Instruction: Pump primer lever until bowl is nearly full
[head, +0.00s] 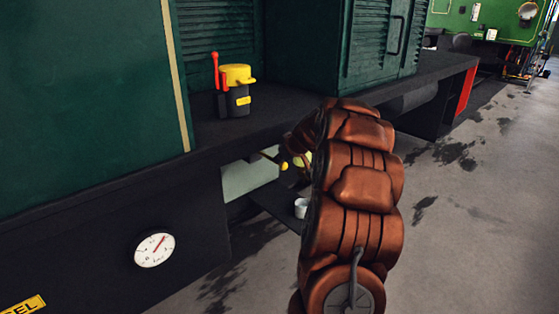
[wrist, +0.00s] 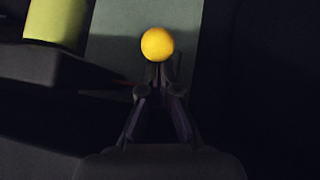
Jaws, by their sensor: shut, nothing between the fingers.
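A yellow ball knob (head: 284,166), which looks like the end of the primer lever, shows under the ledge in the head view. It is also at the upper middle of the wrist view (wrist: 157,44). My gripper (wrist: 158,74) is shut and empty, its fingertips just below the knob in the picture; I cannot tell whether they touch it. My arm hides the gripper in the head view. A yellow-green rounded thing (wrist: 55,22) is at the wrist view's upper left, perhaps the bowl. Its fill level cannot be told.
On the ledge above stands a black unit with a yellow cap (head: 236,74) and a red lever (head: 215,70). A round gauge (head: 154,250) is at lower left. Open floor lies to the right.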

